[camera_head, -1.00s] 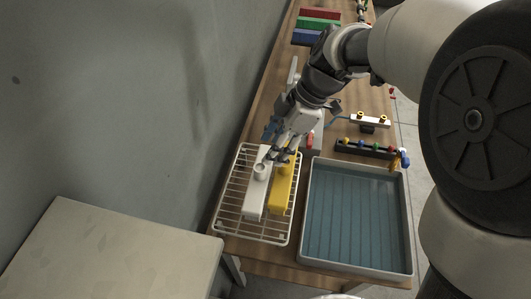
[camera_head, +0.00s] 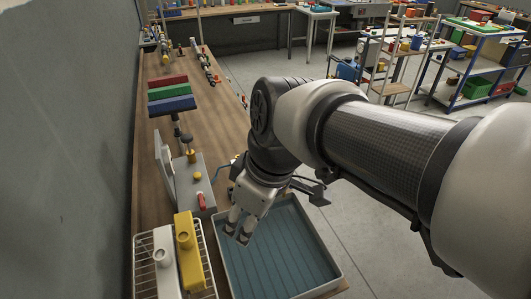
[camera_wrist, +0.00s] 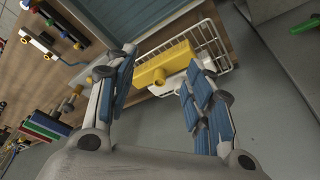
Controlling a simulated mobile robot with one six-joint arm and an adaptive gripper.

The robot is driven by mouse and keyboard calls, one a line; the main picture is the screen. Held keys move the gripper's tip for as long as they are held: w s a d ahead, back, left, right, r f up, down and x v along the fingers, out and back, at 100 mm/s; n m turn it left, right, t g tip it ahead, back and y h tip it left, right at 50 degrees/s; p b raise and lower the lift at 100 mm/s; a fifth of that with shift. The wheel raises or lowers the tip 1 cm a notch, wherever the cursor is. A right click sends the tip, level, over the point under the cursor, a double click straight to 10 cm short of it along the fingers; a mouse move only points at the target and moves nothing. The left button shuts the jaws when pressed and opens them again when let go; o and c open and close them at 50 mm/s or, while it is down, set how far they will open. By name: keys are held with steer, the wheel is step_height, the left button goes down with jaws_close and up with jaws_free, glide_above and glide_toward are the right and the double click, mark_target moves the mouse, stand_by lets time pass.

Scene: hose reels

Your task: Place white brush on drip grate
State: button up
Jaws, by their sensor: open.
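The white brush (camera_head: 164,262) lies on the white wire drip grate (camera_head: 141,242), on its left part in the head view. The yellow brush (camera_head: 189,252) lies right beside it on the grate. My gripper (camera_head: 237,232) is open and empty, to the right of both brushes, above the blue-bottomed tray and clear of the grate. In the wrist view my open fingers (camera_wrist: 160,95) frame the yellow brush (camera_wrist: 166,64) and part of the grate (camera_wrist: 214,50).
The blue-bottomed tray (camera_head: 331,262) stands right of the grate. Red, green and blue blocks (camera_head: 172,103) lie further back on the wooden bench. A wall runs along the left.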

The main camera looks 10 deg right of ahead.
steer(key=s+d+f+m+t+h, duration=0.1)
steer(key=s+d+m+t+h, duration=0.1)
steer(key=s+d+m, duration=0.6)
steer(key=shift+d+f+m, duration=0.15)
steer(key=shift+d+m, duration=0.1)
steer(key=shift+m, duration=0.55)
steer(key=shift+f, duration=0.1)
steer(key=shift+f+b, duration=0.35)
steer(key=shift+b, duration=0.15)
steer(key=shift+r, duration=0.1)
